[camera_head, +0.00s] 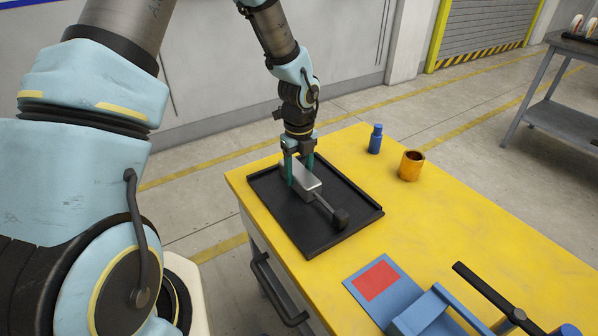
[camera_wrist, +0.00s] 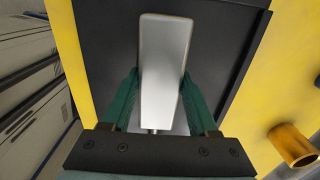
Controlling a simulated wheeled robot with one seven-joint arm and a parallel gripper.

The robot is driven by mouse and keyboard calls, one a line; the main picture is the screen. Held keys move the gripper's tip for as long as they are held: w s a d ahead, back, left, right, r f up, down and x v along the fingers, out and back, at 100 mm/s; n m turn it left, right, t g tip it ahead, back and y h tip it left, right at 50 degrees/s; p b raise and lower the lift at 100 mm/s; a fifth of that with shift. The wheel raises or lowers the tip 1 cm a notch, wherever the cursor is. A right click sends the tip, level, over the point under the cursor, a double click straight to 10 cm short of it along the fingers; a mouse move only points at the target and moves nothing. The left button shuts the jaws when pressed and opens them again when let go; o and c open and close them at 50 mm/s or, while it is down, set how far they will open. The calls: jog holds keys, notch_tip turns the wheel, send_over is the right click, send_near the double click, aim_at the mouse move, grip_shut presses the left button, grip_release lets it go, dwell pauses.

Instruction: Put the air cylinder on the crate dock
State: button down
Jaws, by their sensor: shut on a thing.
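The air cylinder (camera_head: 307,184) has a silver-grey body, a thin rod and a dark end piece. It lies in the black tray (camera_head: 371,213) on the yellow table. My gripper (camera_head: 300,171) points down, with its green fingers shut on the cylinder's body, one on each side. In the wrist view the body (camera_wrist: 164,55) runs between the fingertips (camera_wrist: 160,76), over the black tray floor. A blue plate with a red square (camera_head: 375,281) lies nearer on the table; I cannot tell for sure that it is the crate dock.
A blue bottle-like part (camera_head: 376,139) and an orange hollow cup (camera_head: 411,166) stand right of the tray. A blue bracket-like fixture (camera_head: 432,312) and a black-handled clamp (camera_head: 496,300) are at the near edge. The table's right middle is clear.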

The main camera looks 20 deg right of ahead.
aim_at(299, 171)
jog(key=shift+c, duration=0.8)
grip_release()
notch_tip(299, 171, up, 12)
jog(key=b, duration=0.1)
jog(key=s+a+r+n, duration=0.1)
jog(key=s+a+n, duration=0.1)
jog(key=a+n, duration=1.3)
jog(key=s+a+r+n+t, duration=0.1)
jog(key=s+a+n, duration=0.1)
jog(key=a+n, duration=1.3)
jog(key=n, duration=0.2)
jog(key=shift+r+n+t, duration=0.3)
jog(key=shift+r+n, duration=0.1)
jog(key=shift+a, duration=0.1)
